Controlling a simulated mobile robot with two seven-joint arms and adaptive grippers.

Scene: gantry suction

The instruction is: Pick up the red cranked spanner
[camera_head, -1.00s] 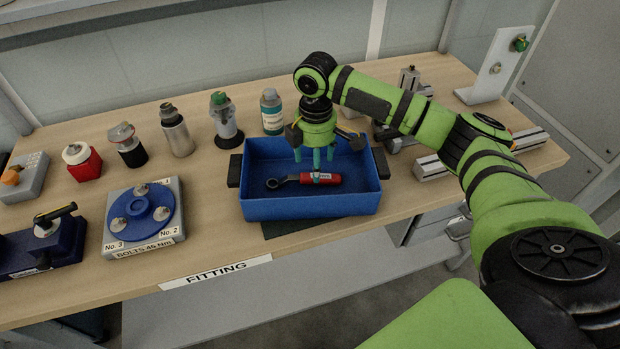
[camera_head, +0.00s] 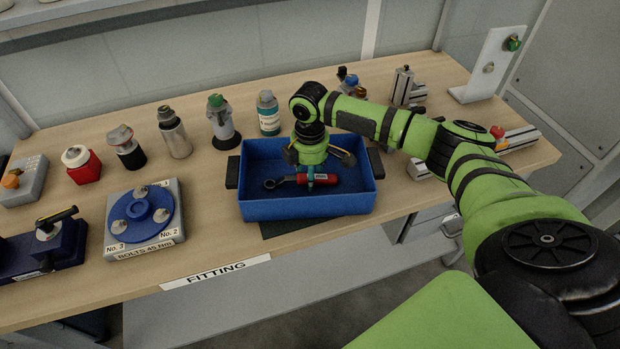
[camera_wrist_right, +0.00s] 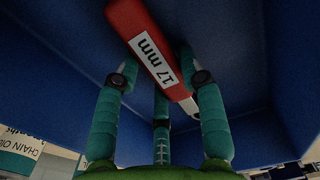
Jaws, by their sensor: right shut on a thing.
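The red cranked spanner (camera_head: 320,178) lies in the blue tray (camera_head: 300,208), its dark ring end to the left and its red handle to the right. In the right wrist view its red handle (camera_wrist_right: 130,20) carries a white "17 mm" label. My right gripper (camera_head: 310,176) reaches down into the tray from above and is shut on the spanner near the handle's left end. Its teal fingers (camera_wrist_right: 160,100) stand around the spanner in the right wrist view. Whether the spanner touches the tray floor is hard to tell. My left gripper is not in view.
A turntable fixture (camera_head: 143,213) and a blue block with a black handle (camera_head: 45,245) stand left of the tray. Several bottles, including a teal one (camera_head: 268,115), line up behind. Metal rails (camera_head: 515,138) and a white upright panel (camera_head: 490,65) are at right.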

